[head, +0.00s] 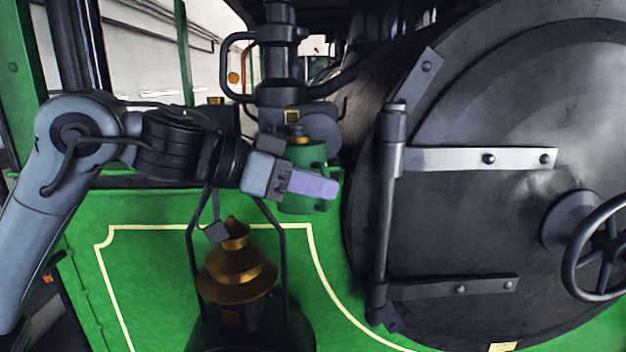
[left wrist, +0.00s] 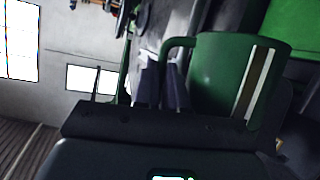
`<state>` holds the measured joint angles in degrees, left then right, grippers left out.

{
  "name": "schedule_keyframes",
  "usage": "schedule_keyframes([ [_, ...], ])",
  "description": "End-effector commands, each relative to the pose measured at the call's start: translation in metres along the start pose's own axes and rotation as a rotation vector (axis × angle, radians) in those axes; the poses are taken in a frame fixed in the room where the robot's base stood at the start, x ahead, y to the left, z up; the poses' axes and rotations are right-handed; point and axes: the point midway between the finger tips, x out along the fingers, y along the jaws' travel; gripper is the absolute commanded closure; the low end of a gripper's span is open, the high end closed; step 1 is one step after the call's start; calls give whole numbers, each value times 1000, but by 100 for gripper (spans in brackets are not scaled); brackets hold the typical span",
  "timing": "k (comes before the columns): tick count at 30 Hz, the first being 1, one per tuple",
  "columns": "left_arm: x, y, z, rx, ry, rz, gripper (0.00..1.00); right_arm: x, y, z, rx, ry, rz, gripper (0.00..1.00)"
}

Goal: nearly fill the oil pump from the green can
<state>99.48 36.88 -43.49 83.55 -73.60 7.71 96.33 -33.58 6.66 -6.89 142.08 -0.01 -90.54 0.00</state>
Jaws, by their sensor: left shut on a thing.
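The green can (head: 296,160) with a brass top is held in front of the dark machinery beside the round black boiler door. It looks roughly upright. My left gripper (head: 312,186) is shut on it. In the left wrist view the green can (left wrist: 222,78) shows its side handle between my gripper fingers (left wrist: 160,85), and a brown strip with pale edges on its side. A dark box (head: 222,118) with a brass cap stands behind my left wrist, partly hidden; I cannot tell whether it is the oil pump. My right gripper is not in view.
A brass-topped lamp (head: 237,275) stands below my left gripper, before the green front panel (head: 140,260). The black boiler door (head: 480,210) with its hinge post (head: 388,200) and handwheel (head: 600,245) fills the right. A dark pipe column (head: 277,50) rises behind the can.

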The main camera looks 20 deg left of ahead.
Motion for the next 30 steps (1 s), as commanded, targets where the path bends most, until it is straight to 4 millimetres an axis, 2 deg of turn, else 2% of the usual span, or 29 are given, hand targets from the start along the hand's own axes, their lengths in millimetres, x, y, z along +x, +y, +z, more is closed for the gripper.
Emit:
schedule_keyframes([
  [2, 2, 3, 5, -58, 15, 26, 100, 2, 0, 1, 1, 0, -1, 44],
  [6, 6, 6, 12, -128, 30, 55, 100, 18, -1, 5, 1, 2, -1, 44],
  [7, 3, 7, 4, -137, 33, 58, 100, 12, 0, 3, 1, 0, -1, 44],
  [30, -2, 8, -1, -214, 48, 90, 100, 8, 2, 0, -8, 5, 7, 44],
])
